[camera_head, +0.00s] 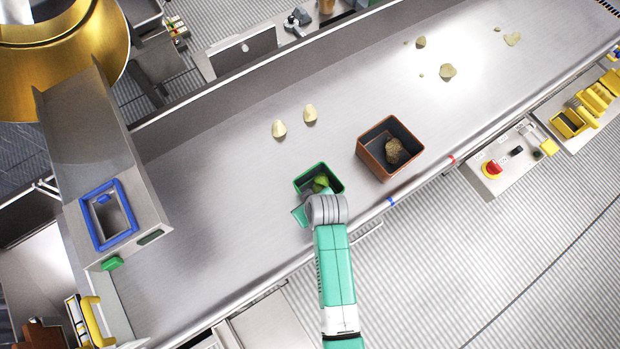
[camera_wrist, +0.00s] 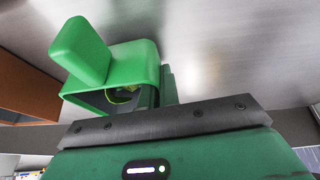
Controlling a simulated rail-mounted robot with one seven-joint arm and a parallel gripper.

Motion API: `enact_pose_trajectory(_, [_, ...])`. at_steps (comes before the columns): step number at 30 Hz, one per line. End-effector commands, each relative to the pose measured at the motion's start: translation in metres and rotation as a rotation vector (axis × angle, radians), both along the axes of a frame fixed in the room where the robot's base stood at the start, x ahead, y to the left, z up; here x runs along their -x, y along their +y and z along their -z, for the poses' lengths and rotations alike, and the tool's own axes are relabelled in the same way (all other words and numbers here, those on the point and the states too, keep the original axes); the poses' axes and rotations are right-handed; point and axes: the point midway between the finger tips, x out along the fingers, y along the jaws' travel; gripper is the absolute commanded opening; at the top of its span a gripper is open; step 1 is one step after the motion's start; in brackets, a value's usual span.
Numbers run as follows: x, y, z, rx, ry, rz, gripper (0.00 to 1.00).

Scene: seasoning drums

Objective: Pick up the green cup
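The green cup (camera_head: 301,183) is a small square open box with yellow-green contents. It stands on the metal table near its front edge, in the middle of the head view. In the wrist view, the cup (camera_wrist: 140,62) is just beyond my gripper, with a thick green tab sticking out and a little yellow-green showing inside. My gripper (camera_head: 322,208) is at the cup's near side and partly covers it. The dark gripper body (camera_wrist: 160,120) fills the bottom of the wrist view. The fingertips are not clearly seen, and I cannot tell whether they touch the cup.
A brown box (camera_head: 368,150) with a brown lump stands right of the cup. Two pale pieces (camera_head: 310,113) lie behind it, and several more lie at the far right. A metal chute with a blue frame (camera_head: 90,215) is at the left. The table (camera_head: 230,190) left of the cup is clear.

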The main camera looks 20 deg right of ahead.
Motion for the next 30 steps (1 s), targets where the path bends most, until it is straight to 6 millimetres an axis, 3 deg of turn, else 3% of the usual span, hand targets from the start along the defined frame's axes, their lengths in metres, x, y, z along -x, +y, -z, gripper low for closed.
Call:
enact_pose_trajectory(5, [0.0, 0.0, -0.016, 0.001, -0.001, 0.0, 0.0])
enact_pose_trajectory(14, [0.037, 0.005, -0.017, 0.001, 0.002, 0.001, 0.0])
enact_pose_trajectory(30, [0.145, 0.019, -0.027, 0.0, 0.002, 0.0, 0.0])
